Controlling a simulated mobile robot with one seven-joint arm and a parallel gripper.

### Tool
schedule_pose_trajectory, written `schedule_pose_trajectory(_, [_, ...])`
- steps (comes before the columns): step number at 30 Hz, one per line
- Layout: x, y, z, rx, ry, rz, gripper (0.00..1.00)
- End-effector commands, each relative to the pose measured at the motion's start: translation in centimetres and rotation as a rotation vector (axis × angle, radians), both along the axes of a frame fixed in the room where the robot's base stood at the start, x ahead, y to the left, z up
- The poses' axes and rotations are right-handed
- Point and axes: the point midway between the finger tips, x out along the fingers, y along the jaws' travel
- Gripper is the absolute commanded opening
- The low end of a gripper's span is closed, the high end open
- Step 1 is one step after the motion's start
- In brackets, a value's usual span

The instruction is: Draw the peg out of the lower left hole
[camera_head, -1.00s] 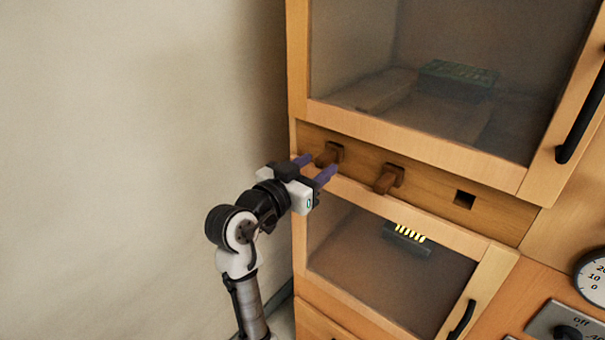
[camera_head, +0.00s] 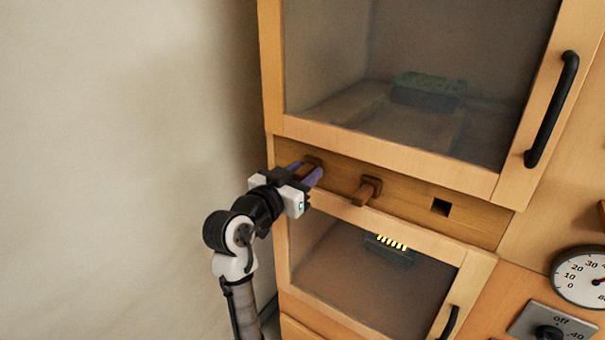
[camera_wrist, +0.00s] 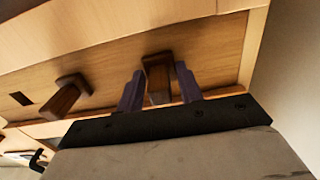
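A brown wooden peg (camera_head: 311,163) sticks out of the left end of a wooden strip between two cabinet doors. My gripper (camera_head: 308,170) is at this peg, with one purple finger on each side. The wrist view shows the peg (camera_wrist: 158,80) between the fingers, with narrow gaps beside it, so the gripper looks open around it. The fingers partly hide the peg in the head view. A second brown peg (camera_head: 367,191) sits in the middle of the strip. A square hole (camera_head: 441,207) to its right is empty.
The upper glazed door (camera_head: 390,155) has a black handle (camera_head: 552,110), and a green block (camera_head: 428,92) lies behind its glass. A lower glazed door (camera_head: 345,290) is below the strip. A plain wall (camera_head: 120,150) stands to the left. A dial (camera_head: 585,277) is at lower right.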

Motion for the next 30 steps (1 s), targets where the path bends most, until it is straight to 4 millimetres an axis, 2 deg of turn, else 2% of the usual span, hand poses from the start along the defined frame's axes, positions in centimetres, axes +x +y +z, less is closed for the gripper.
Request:
schedule_pose_trajectory(1, [0.0,0.0,0.0,0.0,0.0,0.0,0.15])
schedule_pose_trajectory(3, [0.0,0.0,0.0,-0.001,-0.001,0.0,0.08])
schedule_pose_trajectory(30, [-3.3,2.5,0.0,-0.001,-0.001,0.001,0.08])
